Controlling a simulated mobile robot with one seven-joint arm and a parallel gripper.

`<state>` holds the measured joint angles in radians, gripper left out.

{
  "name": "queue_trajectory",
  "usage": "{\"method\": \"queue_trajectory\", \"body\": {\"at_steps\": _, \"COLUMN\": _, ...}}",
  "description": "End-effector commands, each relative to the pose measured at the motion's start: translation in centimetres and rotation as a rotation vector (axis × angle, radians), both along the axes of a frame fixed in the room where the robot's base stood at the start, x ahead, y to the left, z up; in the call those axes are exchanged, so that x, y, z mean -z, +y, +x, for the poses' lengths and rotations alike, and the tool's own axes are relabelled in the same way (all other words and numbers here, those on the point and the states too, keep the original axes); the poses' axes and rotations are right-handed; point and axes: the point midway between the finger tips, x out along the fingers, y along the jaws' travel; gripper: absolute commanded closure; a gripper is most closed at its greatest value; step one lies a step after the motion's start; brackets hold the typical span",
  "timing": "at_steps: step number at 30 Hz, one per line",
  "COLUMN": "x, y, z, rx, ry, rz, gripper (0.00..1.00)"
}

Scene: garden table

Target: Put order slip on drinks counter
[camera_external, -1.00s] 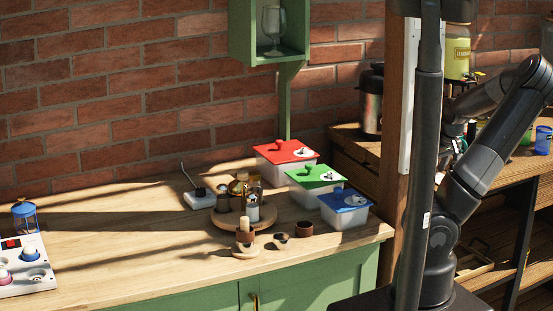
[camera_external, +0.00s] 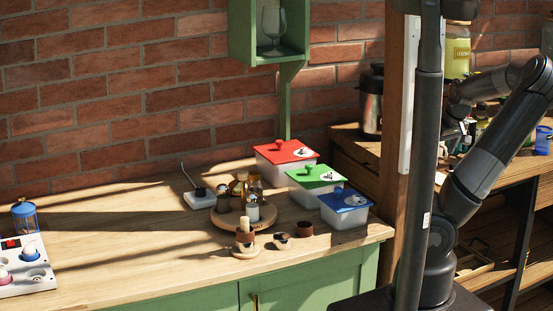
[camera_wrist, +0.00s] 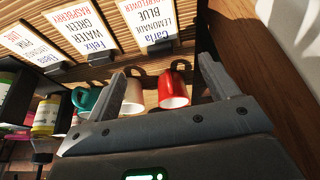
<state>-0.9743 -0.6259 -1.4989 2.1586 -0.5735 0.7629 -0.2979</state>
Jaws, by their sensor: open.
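Several printed order slips stand upside down in dark holders at the top of the wrist view: a "Carla" slip (camera_wrist: 150,22), a "Felix" slip (camera_wrist: 84,30) and a pink-worded slip (camera_wrist: 25,52) at the left. My gripper (camera_wrist: 163,68) is open and empty, its two fingers spread below the Carla slip and touching no slip that I can see. In the external view my gripper (camera_external: 457,135) is small and partly hidden, over the wooden counter (camera_external: 350,146) at the right. Which counter is the drinks counter is not labelled.
A red mug (camera_wrist: 175,90), a white mug (camera_wrist: 132,98) and a teal mug (camera_wrist: 85,98) are close beyond my fingers. A bottle (camera_wrist: 46,115) stands left. A wooden post (camera_external: 394,110) separates the right counter from the left worktop (camera_external: 120,240), which has free room.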

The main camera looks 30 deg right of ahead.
Motion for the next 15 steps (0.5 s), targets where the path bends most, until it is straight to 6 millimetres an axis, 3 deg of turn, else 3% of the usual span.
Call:
{"method": "queue_trajectory", "body": {"at_steps": 7, "x": -3.5, "y": -0.2, "z": -1.5, "rx": 0.004, "ry": -0.002, "rz": 0.0, "gripper": 0.2}}
{"method": "queue_trajectory", "body": {"at_steps": 15, "x": -5.3, "y": -0.2, "z": -2.2, "rx": 0.002, "ry": 0.0, "rz": 0.001, "gripper": 0.2}}
